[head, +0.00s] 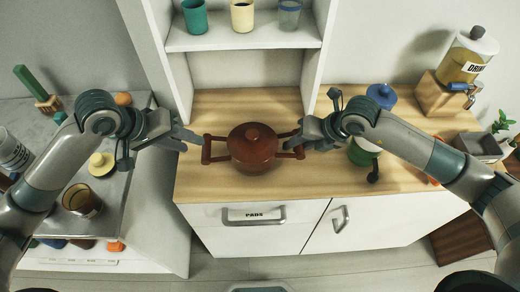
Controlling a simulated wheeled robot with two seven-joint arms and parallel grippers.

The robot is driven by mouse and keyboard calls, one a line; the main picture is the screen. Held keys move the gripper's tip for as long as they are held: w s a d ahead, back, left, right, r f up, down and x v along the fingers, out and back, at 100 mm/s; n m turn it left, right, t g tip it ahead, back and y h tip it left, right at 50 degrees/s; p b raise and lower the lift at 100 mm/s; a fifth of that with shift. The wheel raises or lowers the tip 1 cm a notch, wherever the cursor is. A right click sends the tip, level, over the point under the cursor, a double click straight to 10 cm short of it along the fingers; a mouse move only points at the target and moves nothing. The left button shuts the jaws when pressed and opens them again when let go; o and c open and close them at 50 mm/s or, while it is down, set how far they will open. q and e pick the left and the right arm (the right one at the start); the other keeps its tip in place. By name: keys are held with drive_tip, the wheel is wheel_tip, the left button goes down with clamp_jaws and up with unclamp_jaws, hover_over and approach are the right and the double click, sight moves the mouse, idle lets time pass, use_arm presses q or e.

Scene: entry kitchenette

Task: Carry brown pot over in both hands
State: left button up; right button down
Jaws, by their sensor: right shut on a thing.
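The brown pot (252,150) stands upright on the wooden counter in the middle of the head view. Its lid with a round knob is on, and a loop handle sticks out on each side. My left gripper (193,140) is just left of the left handle (207,149), its fingers apart, with nothing seen between them. My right gripper (298,141) is shut on the right handle, and its fingers partly hide that handle.
The wooden counter (225,106) is clear in front of the pot. A shelf unit (245,40) holding cups rises behind it. A green and white item (362,152) and a blue-lidded jar (381,95) are at the right.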

sight(207, 145)
use_arm(q)
drive_tip(key=shift+x, duration=4.85)
drive_tip(key=shift+d+r, duration=0.1)
clamp_jaws()
drive_tip(key=shift+w+r, duration=0.1)
drive_tip(key=shift+r, duration=0.1)
use_arm(e)
drive_tip(key=shift+w+r, duration=0.1)
drive_tip(key=shift+r, duration=0.05)
